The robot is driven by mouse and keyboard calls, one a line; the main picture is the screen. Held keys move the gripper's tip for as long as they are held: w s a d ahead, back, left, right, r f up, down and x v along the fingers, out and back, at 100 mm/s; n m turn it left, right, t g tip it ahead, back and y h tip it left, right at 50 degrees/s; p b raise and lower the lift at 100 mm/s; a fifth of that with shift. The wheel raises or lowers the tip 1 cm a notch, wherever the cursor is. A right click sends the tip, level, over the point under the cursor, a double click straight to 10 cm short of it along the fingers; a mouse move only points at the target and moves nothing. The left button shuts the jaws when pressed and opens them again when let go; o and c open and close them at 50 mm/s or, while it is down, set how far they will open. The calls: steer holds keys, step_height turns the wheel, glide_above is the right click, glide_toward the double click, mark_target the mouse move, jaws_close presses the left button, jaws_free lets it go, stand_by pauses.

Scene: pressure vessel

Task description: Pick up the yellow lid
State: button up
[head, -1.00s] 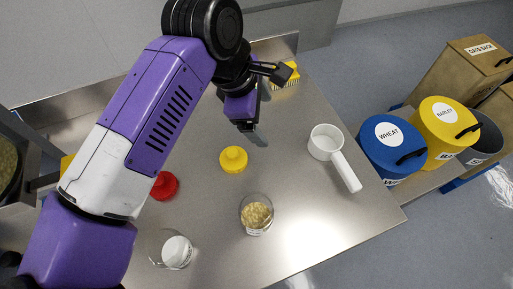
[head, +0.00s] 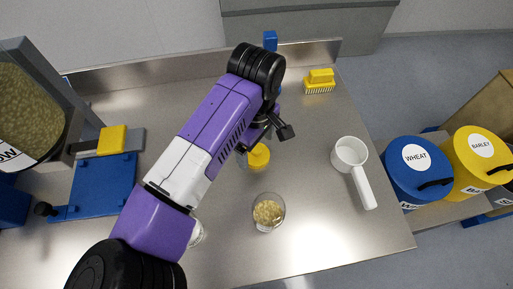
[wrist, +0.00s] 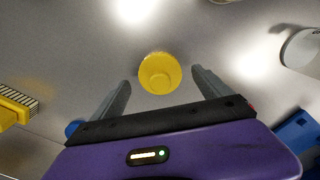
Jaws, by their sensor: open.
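Nothing is held. In the head view the fingers are mostly hidden by my arm.
A glass of pale grains (head: 268,212) stands in front of the lid. A white scoop (head: 351,154) lies to the right. A yellow brush (head: 320,82) is at the back. A blue scale-like base (head: 103,188) stands at the left. Blue (head: 418,168) and yellow barrels stand beyond the right edge.

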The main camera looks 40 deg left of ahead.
steer(key=shift+f, duration=0.55)
steer(key=c, duration=1.4)
steer(key=shift+r, duration=0.15)
